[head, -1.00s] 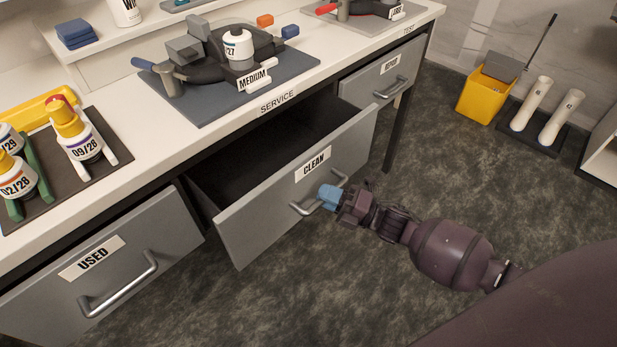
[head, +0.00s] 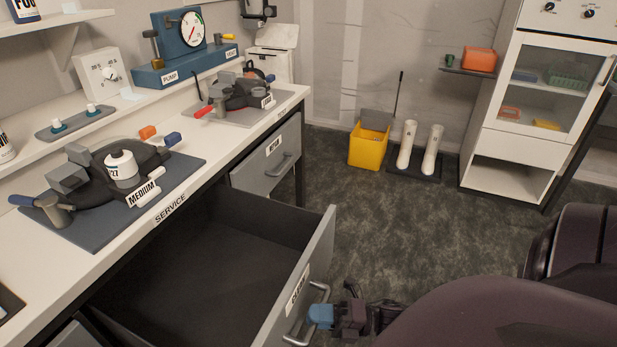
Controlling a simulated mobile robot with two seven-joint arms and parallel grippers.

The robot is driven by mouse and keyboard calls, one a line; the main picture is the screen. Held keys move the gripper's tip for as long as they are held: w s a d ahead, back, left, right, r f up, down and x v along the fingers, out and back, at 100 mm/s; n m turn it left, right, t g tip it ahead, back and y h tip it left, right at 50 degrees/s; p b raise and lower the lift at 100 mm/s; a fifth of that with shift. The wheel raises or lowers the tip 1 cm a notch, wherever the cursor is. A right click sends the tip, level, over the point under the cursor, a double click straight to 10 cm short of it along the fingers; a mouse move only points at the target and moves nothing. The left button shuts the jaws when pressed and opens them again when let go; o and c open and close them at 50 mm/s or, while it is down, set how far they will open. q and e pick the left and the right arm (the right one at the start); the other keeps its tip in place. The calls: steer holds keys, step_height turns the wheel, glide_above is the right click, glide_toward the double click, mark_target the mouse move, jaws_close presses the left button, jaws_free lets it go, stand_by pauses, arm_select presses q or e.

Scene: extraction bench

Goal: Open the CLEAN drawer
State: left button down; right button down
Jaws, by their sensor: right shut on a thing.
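The CLEAN drawer (head: 328,246) is pulled far out from under the bench, and its dark interior looks empty in the part I see. Its grey front carries the CLEAN label (head: 297,290) and a metal bar handle (head: 321,292). My right gripper (head: 320,316), with blue fingertips, is shut on the handle at the lower middle of the view. My left gripper is not in view.
The bench top (head: 95,262) holds a dark mat with the MEDIUM device (head: 110,175). A closed grey drawer (head: 268,160) lies beyond. The floor between is clear.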

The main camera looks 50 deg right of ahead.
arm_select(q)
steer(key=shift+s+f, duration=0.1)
arm_select(e)
steer(key=c, duration=1.1)
jaws_free()
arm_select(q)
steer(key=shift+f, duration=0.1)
arm_select(e)
steer(key=v, duration=1.1)
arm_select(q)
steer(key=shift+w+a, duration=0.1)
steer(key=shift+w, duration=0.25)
arm_select(e)
steer(key=shift+a, duration=0.1)
